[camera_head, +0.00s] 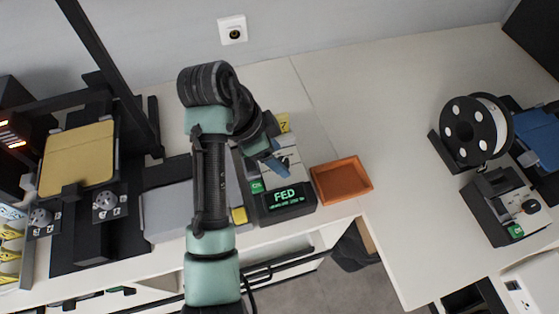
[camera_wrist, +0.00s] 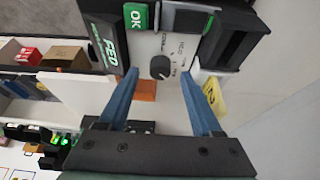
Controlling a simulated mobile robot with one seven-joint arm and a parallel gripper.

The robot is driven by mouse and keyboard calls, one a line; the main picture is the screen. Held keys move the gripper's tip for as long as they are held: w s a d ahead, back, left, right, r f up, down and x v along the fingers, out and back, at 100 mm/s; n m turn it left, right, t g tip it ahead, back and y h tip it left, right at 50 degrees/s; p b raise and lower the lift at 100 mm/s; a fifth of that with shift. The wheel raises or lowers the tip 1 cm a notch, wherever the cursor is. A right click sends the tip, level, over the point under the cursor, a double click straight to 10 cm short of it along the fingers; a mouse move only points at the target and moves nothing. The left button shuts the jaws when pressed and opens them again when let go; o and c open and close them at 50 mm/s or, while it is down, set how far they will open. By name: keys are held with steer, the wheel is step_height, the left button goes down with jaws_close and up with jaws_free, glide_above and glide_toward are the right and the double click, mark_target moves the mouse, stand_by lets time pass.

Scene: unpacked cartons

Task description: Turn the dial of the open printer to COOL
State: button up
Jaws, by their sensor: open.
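The open-frame printer with a gold bed (camera_head: 78,155) stands at the far left in the head view. A round dial (camera_head: 107,202) sits on a small plate at its front right, and another dial (camera_head: 40,217) at its front left. Their settings are too small to read. My gripper (camera_head: 272,160) is away to the right of this printer, over a grey unit with a green FED display (camera_head: 287,196). In the wrist view my open gripper (camera_wrist: 159,74) has blue fingers pointing at that unit's dark knob (camera_wrist: 160,67). The knob appears between the fingertips; contact is unclear.
An orange tray (camera_head: 341,182) lies right of the FED unit. A yellow tag (camera_wrist: 212,92) is beside the unit. A black spool (camera_head: 477,130) and another control unit (camera_head: 508,205) stand on the right table. Bare tabletop (camera_head: 390,110) lies between.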

steer(key=shift+x, duration=0.8)
steer(key=shift+c, duration=0.3)
jaws_close()
